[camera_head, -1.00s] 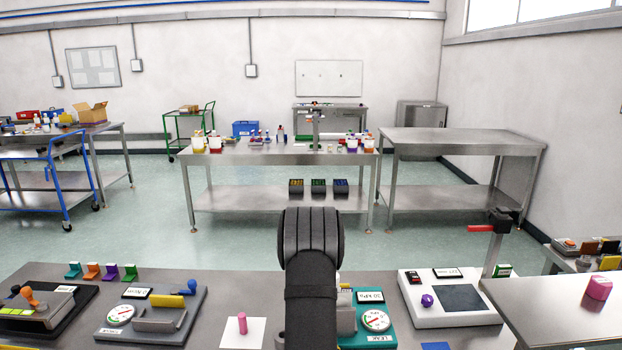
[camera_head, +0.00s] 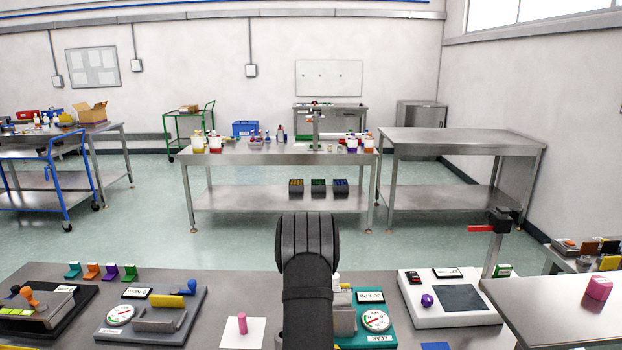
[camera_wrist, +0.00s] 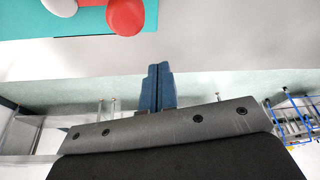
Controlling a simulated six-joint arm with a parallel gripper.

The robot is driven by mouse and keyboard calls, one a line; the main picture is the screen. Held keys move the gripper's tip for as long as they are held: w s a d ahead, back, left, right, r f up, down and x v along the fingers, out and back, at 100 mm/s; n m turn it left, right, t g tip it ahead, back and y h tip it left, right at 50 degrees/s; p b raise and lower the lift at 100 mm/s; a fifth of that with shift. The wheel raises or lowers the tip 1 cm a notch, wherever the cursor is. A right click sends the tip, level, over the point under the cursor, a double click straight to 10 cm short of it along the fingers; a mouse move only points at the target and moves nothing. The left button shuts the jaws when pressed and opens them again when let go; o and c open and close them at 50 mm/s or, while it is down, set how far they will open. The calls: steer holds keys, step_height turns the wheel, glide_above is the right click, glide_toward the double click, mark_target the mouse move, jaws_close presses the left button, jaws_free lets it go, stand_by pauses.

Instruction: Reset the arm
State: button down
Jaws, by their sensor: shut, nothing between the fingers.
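My gripper (camera_wrist: 158,88) shows in the wrist view as two blue fingers pressed together, with nothing between them. In that view the fingers point up toward the grey bench top (camera_wrist: 220,35). In the head view my arm rises in the middle over the front bench and hides the gripper. A teal base (camera_wrist: 45,18) with a red round part (camera_wrist: 125,16) lies ahead and left of the fingertips in the wrist view, apart from them.
On the front bench (camera_head: 215,285) stand a grey gauge station (camera_head: 150,315), a teal gauge station (camera_head: 380,343), a white station (camera_head: 450,300) with a red-handled post, and a pink peg (camera_head: 242,323) on a white square. A raised steel table (camera_head: 545,305) is at right.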

steer(key=v, duration=0.9)
steer(key=x, duration=0.9)
steer(key=shift+f, duration=0.3)
steer(key=s, duration=0.1)
steer(key=s+d, duration=0.1)
steer(key=s, duration=0.1)
steer(key=shift+s+d, duration=0.25)
steer(key=shift+d, duration=0.05)
steer(key=shift+w+d+f, duration=0.1)
steer(key=shift+w+d, duration=0.05)
steer(key=shift+w, duration=0.45)
steer(key=m, duration=0.1)
steer(key=w+d+m+h, duration=0.1)
steer(key=m, duration=0.1)
steer(key=w+m, duration=0.1)
steer(key=shift+w+d+h, duration=0.2)
steer(key=shift+d+h, duration=0.05)
steer(key=shift+h, duration=0.05)
steer(key=m, duration=0.1)
steer(key=w+d+m+h, duration=0.1)
steer(key=m, duration=0.1)
steer(key=shift+w+d+m, duration=0.15)
steer(key=shift+d+m, duration=0.15)
steer(key=shift+w+d, duration=0.4)
steer(key=shift+w, duration=0.4)
